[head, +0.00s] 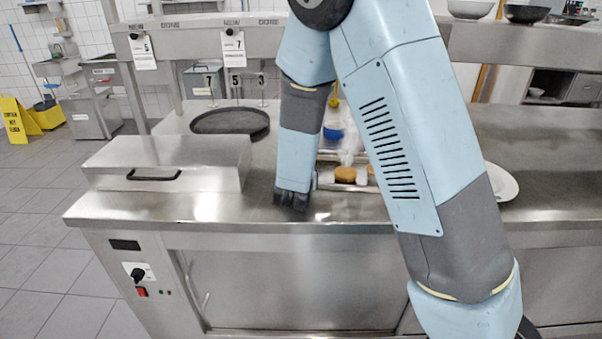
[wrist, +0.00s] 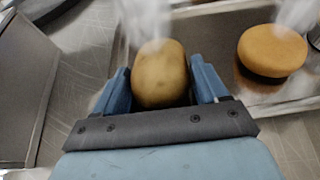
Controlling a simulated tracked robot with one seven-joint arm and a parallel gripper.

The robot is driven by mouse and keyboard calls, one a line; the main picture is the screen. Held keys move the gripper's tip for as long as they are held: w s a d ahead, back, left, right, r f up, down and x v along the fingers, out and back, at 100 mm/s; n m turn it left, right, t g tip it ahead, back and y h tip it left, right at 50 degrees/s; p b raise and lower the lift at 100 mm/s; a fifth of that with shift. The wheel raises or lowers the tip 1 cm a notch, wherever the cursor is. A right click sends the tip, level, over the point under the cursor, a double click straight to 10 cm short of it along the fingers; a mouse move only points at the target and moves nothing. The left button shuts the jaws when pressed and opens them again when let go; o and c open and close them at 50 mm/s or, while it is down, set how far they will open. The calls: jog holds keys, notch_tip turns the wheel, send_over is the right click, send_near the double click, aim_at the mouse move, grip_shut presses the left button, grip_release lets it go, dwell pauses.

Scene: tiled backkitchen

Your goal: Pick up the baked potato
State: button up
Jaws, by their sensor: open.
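The baked potato (wrist: 160,73) is a brown, oval thing in the wrist view, with pale steam over its far end. My gripper (wrist: 158,84) is open, with one blue finger on each side of the potato. I cannot tell whether the fingers touch it. In the head view my gripper (head: 292,200) points down at the front of the steel counter, and the potato is hidden there behind my arm.
A round golden-brown bun-like item (wrist: 272,50) sits on a metal tray to the right, steam above it. A steel box with a handle (head: 170,160) stands left of my gripper. A dark round tray (head: 230,121) lies behind it. A white plate (head: 501,184) is at the right.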

jog(key=shift+w+f, duration=0.1)
jog(key=shift+w, duration=0.25)
jog(key=shift+c, duration=0.5)
jog(key=c, duration=0.6)
jog(key=shift+c, duration=0.3)
